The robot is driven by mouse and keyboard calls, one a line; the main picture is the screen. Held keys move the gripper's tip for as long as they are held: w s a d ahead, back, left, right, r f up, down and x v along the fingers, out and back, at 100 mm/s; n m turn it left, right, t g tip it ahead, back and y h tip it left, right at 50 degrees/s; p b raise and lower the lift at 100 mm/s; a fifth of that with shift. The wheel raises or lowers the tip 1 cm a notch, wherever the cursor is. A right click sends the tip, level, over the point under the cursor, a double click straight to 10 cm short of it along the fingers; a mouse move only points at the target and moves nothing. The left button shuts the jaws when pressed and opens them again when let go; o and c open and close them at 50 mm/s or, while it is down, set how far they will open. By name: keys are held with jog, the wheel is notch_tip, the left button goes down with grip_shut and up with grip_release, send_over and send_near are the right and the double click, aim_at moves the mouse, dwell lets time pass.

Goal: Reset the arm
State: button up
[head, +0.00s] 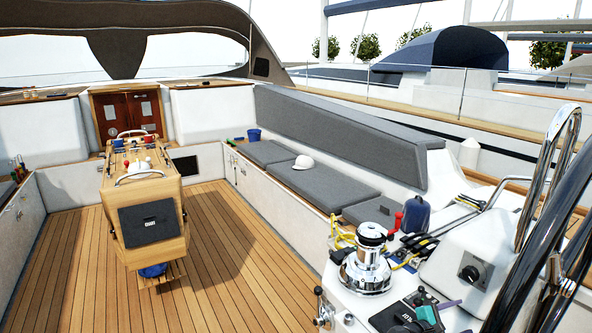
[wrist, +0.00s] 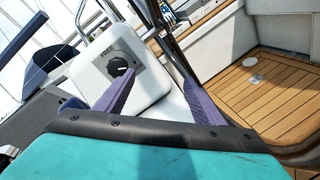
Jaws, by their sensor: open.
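My gripper (head: 446,304) shows at the bottom right of the head view, low beside the white helm console, with teal and black parts and purple fingers. In the wrist view my gripper (wrist: 152,68) has its two purple fingers spread apart, with nothing between them. Beyond the fingers is the white pod (wrist: 118,62) with a round black knob, which also shows in the head view (head: 472,268). I cannot tell the exact gap between the fingers and the console.
A chrome winch (head: 369,262) stands left of my gripper, with a yellow rope (head: 342,238) behind it. A blue jug (head: 415,217) and a red-handled tool (head: 396,222) stand further back. Chrome rails (head: 549,180) rise at right. The teak floor (head: 235,270) is open; a cockpit table (head: 145,200) stands left.

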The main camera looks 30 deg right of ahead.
jog(key=w+a+f+m+y, duration=0.1)
jog(key=w+a+f, duration=0.1)
jog(key=w+a, duration=0.1)
jog(key=w+a+f+m+y, duration=0.1)
jog(key=w+a+f, duration=0.1)
jog(key=a, duration=0.3)
jog(key=w+a+f+m+y, duration=0.2)
jog(key=w+a+f, duration=0.1)
jog(key=w+a, duration=0.1)
jog(key=shift+w+a+t, duration=0.1)
jog(key=shift+w+t, duration=0.1)
jog(key=shift+t, duration=0.1)
jog(key=w+a+f+m+t+y, duration=0.15)
jog(key=w+a+f+y, duration=0.3)
jog(key=a, duration=1.05)
jog(key=w+a+f+m+y, duration=0.2)
jog(key=w+a+f+y, duration=0.25)
jog(key=a, duration=1.15)
jog(key=w+a+f+y, duration=0.1)
jog(key=a+y, duration=0.3)
jog(key=a, duration=1.5)
jog(key=s+d+f+g+b, duration=0.1)
jog(key=s+f+g+b, duration=0.3)
jog(key=s+f, duration=1.8)
jog(key=s+g, duration=0.2)
jog(key=s, duration=0.2)
jog(key=shift+f+h, duration=0.25)
jog(key=shift+h, duration=0.05)
jog(key=shift+m+g, duration=0.25)
